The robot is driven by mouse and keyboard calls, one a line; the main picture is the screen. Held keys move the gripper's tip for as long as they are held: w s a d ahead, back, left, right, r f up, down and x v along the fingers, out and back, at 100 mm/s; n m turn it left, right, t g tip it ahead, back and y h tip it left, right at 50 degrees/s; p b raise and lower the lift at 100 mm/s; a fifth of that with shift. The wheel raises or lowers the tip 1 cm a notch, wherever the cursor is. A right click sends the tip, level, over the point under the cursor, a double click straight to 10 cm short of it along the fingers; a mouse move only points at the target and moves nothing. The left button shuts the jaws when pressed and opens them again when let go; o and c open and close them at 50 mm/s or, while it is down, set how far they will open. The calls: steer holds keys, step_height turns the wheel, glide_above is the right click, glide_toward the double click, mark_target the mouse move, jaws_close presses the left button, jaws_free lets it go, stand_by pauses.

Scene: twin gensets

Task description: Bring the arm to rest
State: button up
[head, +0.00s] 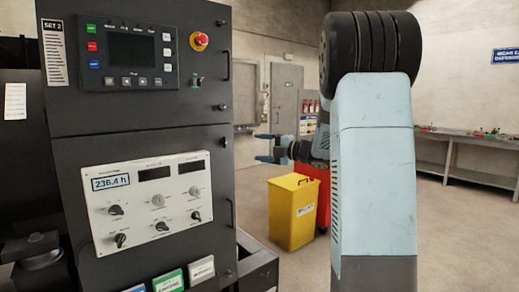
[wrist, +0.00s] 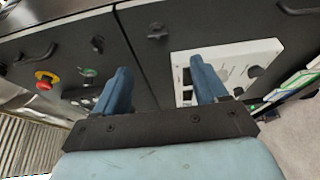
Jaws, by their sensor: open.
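My arm (head: 375,150) stands upright on the right side of the head view. Its upper link is light blue, with a black ribbed joint on top. My gripper (head: 264,147) shows beyond the cabinet's right edge, pointing left with its two blue fingers apart. In the wrist view my gripper (wrist: 160,75) has its fingers spread, with nothing between them. The dark genset control cabinet (head: 150,140) fills the left of the head view. In the wrist view the cabinet (wrist: 140,50) appears tilted behind the fingers, and I see no contact.
A yellow bin (head: 292,213) stands on the floor behind my arm, with a red cabinet (head: 322,190) beside it. A grey workbench (head: 470,150) lines the right wall. The cabinet carries a red emergency stop (head: 199,40) and a white meter panel (head: 150,200). Floor between is clear.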

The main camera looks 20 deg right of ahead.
stand_by(0.3)
steer(key=s+r+m+t+h, duration=0.2)
steer(key=s+r+m+h, duration=0.3)
steer(key=s+m+h, duration=0.95)
steer(key=s+a+f+m+g+y, duration=0.1)
steer(key=s+a+f+m+g, duration=0.2)
steer(key=s, duration=0.5)
steer(key=s+a+f+m+g+y, duration=0.1)
steer(key=s+a+f+m+g, duration=0.2)
steer(key=s, duration=0.5)
steer(key=s+a+f+m+g+y, duration=0.1)
steer(key=s+a+f+m+g, duration=0.2)
steer(key=s+f, duration=0.4)
steer(key=a+m, duration=0.1)
steer(key=m, duration=0.1)
steer(key=shift+s+m+g, duration=0.35)
steer(key=shift+s+g, duration=0.05)
steer(key=shift+f, duration=0.1)
